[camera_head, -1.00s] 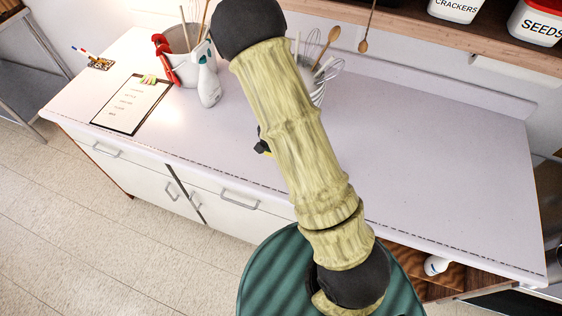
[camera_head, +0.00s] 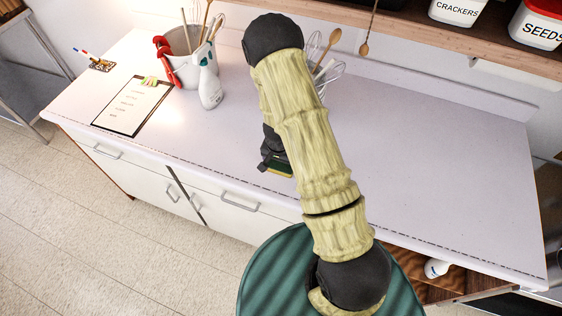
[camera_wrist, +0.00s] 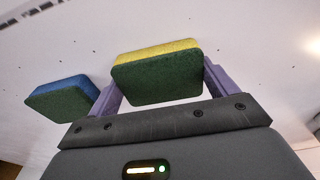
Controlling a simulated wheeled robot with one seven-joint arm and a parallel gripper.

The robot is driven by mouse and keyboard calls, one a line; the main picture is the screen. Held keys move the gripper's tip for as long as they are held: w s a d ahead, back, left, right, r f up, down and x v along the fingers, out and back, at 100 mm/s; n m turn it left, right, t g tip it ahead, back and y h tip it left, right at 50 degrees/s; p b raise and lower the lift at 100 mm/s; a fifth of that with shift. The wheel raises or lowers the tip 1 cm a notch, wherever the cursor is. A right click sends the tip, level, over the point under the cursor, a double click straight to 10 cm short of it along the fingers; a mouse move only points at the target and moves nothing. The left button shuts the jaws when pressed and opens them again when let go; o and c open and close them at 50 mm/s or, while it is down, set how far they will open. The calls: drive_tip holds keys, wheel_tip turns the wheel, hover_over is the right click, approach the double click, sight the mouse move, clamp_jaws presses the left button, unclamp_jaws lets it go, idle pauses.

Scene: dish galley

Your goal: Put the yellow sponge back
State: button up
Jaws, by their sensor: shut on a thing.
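The yellow sponge (camera_wrist: 157,77), with a dark green scouring side, sits between the two purple fingers of my gripper (camera_wrist: 161,88) in the wrist view, and the fingers close on its ends. In the head view, a green and yellow edge of the sponge (camera_head: 279,171) shows below the dark gripper, partly hidden by my arm, over the front middle of the counter. A blue sponge (camera_wrist: 62,96) with a green side is just outside the left finger in the wrist view. I cannot tell whether the held sponge touches the counter.
The white counter (camera_head: 430,160) is clear on the right. Whisks and a wooden spoon (camera_head: 328,44) stand behind my arm. A wooden shelf (camera_head: 440,38) runs along the back.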

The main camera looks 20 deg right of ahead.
sight(279, 167)
drive_tip(key=o, duration=0.9)
drive_tip(key=r, duration=0.4)
drive_tip(key=s+r, duration=0.1)
drive_tip(key=r, duration=0.3)
drive_tip(key=a+r, duration=0.1)
drive_tip(key=r, duration=0.3)
drive_tip(key=shift+s+a, duration=0.1)
drive_tip(key=shift+s, duration=0.05)
drive_tip(key=shift+r, duration=0.1)
